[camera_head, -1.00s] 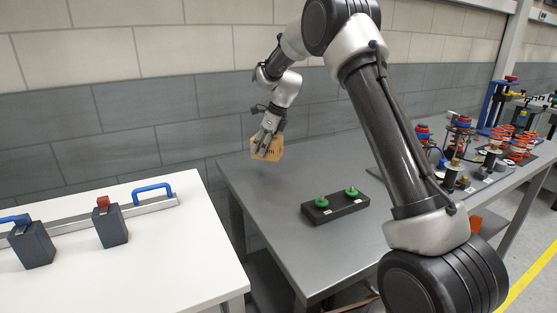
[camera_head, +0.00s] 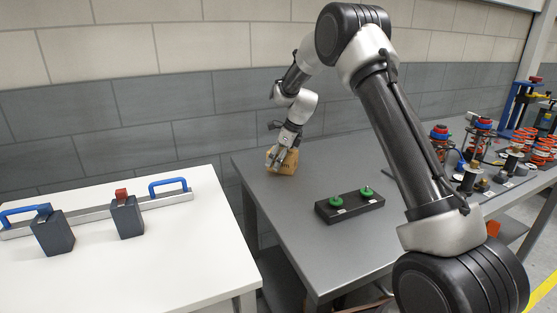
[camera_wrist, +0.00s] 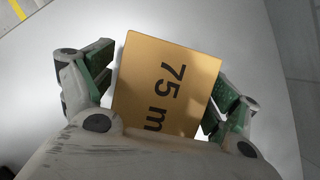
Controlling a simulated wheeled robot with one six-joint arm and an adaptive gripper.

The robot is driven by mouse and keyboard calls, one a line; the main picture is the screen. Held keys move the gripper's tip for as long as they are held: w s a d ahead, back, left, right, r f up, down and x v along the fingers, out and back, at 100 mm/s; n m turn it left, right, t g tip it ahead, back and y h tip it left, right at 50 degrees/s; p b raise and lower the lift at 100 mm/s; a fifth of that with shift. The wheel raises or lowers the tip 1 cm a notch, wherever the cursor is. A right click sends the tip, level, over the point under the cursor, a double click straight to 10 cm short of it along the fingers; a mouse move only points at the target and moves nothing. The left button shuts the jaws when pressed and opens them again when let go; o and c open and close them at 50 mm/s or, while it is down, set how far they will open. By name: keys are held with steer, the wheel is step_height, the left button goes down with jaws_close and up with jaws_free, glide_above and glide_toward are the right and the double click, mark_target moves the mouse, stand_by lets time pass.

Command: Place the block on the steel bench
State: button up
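The block (camera_head: 287,162) is a tan cuboid and appears to rest on the steel bench (camera_head: 262,195), near its back left corner. In the wrist view the block (camera_wrist: 165,85) shows a flat top face with dark "75 m" lettering. My gripper (camera_head: 277,158) is down around the block from above and behind. In the wrist view the gripper (camera_wrist: 162,92) has one green-padded finger on each side of the block. A narrow gap shows at the left finger, and the right finger is very close to the block. The fingers look slightly open. The block's underside is hidden.
A black fixture (camera_head: 350,207) with two green knobs stands on the bench, right of the block. A white table (camera_head: 120,260) with a blue-handled rail is at left, across a gap. Several red and orange parts stand at the right.

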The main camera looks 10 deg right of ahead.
steer(key=v, duration=1.2)
steer(key=shift+r, duration=0.1)
steer(key=s+d+r+n+h, duration=0.15)
steer(key=s+r+n, duration=0.25)
steer(key=s, duration=0.4)
steer(key=s+d+r+n+t, duration=0.1)
steer(key=s+d+r+n, duration=0.25)
steer(key=s, duration=0.35)
steer(key=s+d+r+n, duration=0.2)
steer(key=s+r+n, duration=0.3)
steer(key=s, duration=0.3)
steer(key=s+d+f+n+h, duration=0.1)
steer(key=s+d+f+n, duration=0.1)
steer(key=s+n, duration=0.4)
steer(key=s+d+f+n+h, duration=0.1)
steer(key=s+n, duration=0.5)
steer(key=s, duration=1)
steer(key=d+f, duration=0.1)
steer(key=d, duration=0.1)
steer(key=shift+d+t, duration=0.25)
steer(key=shift+t, duration=0.15)
steer(key=shift+s, duration=0.1)
